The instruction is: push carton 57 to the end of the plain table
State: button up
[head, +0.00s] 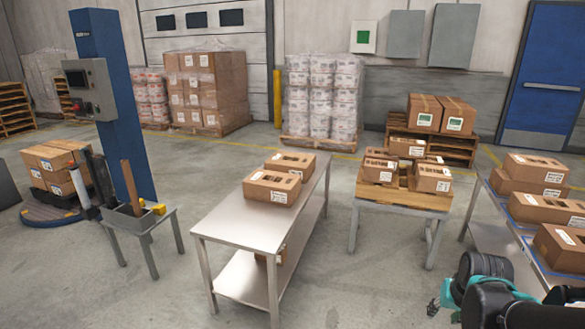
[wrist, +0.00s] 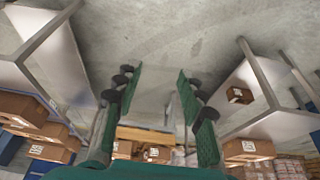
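A bare steel table (head: 225,218) stands left of centre in the head view, probably the plain table. Two brown cartons sit on it: a nearer one (head: 270,188) and one behind it (head: 290,164). Their labels are too small to read, so I cannot tell which carton is 57. Another carton (head: 268,257) is on its lower shelf. My gripper (head: 434,308) is at the lower right in the head view, apart from the cartons. In the upside-down wrist view its green fingers (wrist: 158,98) are spread with nothing between them.
A blue-edged table (head: 497,238) with several cartons stands at the right. A wooden-topped stand (head: 400,196) with cartons is between the tables. A blue column (head: 115,120) and small steel stand (head: 140,222) are at left. Open floor (head: 375,285) lies between the tables.

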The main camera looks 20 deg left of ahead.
aim_at(302, 165)
jog(key=i+j, duration=0.15)
jog(key=i, duration=0.65)
jog(key=i+j, duration=0.1)
jog(key=i, duration=0.75)
jog(key=i+u, duration=0.2)
jog(key=i, duration=0.5)
jog(key=i+l+u, duration=0.1)
jog(key=i+u, duration=0.15)
jog(key=i, duration=0.45)
jog(key=u, duration=1.35)
